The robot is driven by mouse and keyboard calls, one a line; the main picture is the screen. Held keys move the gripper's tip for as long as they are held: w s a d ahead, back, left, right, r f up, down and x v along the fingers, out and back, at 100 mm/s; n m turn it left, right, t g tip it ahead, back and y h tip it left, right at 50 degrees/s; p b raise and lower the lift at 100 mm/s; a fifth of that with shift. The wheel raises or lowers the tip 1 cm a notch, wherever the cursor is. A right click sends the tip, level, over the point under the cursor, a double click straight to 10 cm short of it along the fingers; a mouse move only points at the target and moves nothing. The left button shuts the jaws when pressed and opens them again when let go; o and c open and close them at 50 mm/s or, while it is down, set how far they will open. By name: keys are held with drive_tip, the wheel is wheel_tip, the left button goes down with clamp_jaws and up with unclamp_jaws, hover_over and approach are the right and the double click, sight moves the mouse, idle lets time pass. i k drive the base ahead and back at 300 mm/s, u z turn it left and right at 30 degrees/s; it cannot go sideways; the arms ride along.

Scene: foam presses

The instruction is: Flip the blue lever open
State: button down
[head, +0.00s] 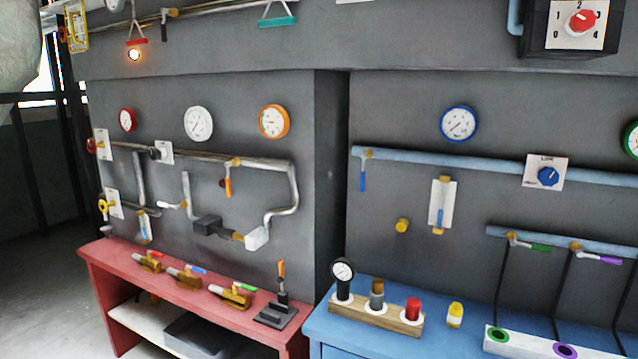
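Several blue levers show in the head view. One blue-handled lever (362,178) hangs straight down from the left end of the blue pipe (450,160). Another blue lever (438,218) points down on a white plate (446,190) below that pipe. A small blue-handled lever (144,229) hangs low on the left wall panel, and a valve with a blue handle (196,269) lies on the red bench. I cannot tell which one the task names. My gripper is not in view.
The red bench (100,252) holds several brass valves and an upright orange-handled lever (281,268). The blue bench (370,335) carries a wooden block (400,325), a yellow bottle (455,315) and a white rack (540,346). Gauges line the wall. Floor (45,285) is clear at left.

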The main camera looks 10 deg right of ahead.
sight(362, 185)
drive_tip(key=u, duration=0.65)
drive_tip(key=i, duration=1.05)
drive_tip(key=u, duration=0.45)
